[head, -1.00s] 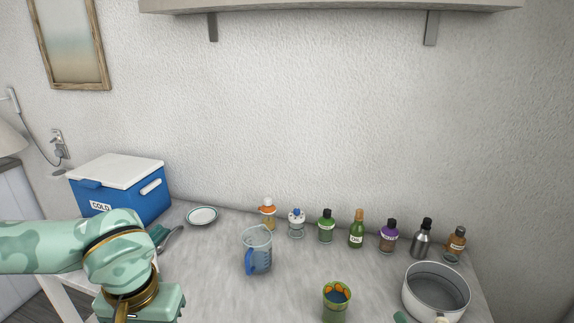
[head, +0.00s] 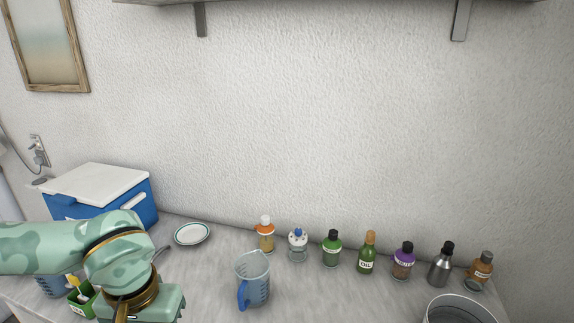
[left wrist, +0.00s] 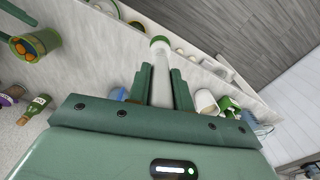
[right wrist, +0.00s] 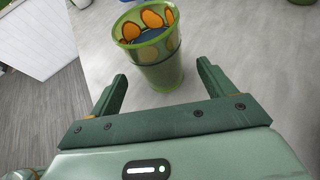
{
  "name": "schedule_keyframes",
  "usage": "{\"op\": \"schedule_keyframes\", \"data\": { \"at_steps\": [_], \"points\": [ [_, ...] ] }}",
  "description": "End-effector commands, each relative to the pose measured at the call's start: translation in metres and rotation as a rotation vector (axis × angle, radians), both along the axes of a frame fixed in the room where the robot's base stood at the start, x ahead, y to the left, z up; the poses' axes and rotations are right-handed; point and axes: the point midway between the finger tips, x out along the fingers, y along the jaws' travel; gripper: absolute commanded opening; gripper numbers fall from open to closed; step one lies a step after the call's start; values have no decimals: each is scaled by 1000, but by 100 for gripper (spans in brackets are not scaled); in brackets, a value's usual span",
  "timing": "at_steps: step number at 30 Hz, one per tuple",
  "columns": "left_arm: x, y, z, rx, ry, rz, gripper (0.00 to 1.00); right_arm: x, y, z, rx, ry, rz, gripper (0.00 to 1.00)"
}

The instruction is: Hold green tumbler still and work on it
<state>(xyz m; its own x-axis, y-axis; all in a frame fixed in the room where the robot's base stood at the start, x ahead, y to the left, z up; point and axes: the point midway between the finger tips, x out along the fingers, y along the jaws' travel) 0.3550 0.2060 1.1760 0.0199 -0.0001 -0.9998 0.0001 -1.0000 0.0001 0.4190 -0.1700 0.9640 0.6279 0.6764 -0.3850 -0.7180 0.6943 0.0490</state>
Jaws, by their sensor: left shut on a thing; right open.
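The green tumbler (right wrist: 150,62), with an orange pattern and a blue inside, stands upright on the counter in the right wrist view. It also shows at the upper left of the left wrist view (left wrist: 36,44); it is out of the head view. My right gripper (right wrist: 160,82) is open, its fingers pointing at the tumbler, which is ahead of and between them. I cannot tell whether they touch. My left gripper (left wrist: 160,78) is shut on a white rod-like thing (left wrist: 160,62) with a green-rimmed end. The left fingertips are hidden in the head view.
A measuring jug (head: 253,280) stands mid-counter, with a row of several bottles (head: 367,253) behind it. A pot (head: 458,308) is at the lower right. A plate (head: 192,234) and blue cool box (head: 125,200) are at the left, with a green container (head: 82,302) nearer.

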Motion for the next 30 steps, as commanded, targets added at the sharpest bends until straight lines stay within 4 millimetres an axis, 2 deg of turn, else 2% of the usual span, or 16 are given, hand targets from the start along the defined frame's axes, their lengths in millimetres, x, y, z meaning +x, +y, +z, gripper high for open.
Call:
{"op": "schedule_keyframes", "data": {
  "at_steps": [3,10,23,28,30],
  "points": [
    [0,0,-9,0,2,0,0,14,15,-10,2,-2,-1,82],
    [0,0,-18,0,5,0,0,30,33,-20,1,0,-3,82],
    [0,0,-20,0,5,0,0,36,38,-22,0,0,-1,82],
    [0,0,-20,0,5,0,0,35,38,-22,1,0,-1,38],
    [0,0,-20,0,5,0,0,35,38,-22,1,0,-1,38]
  ]
}}
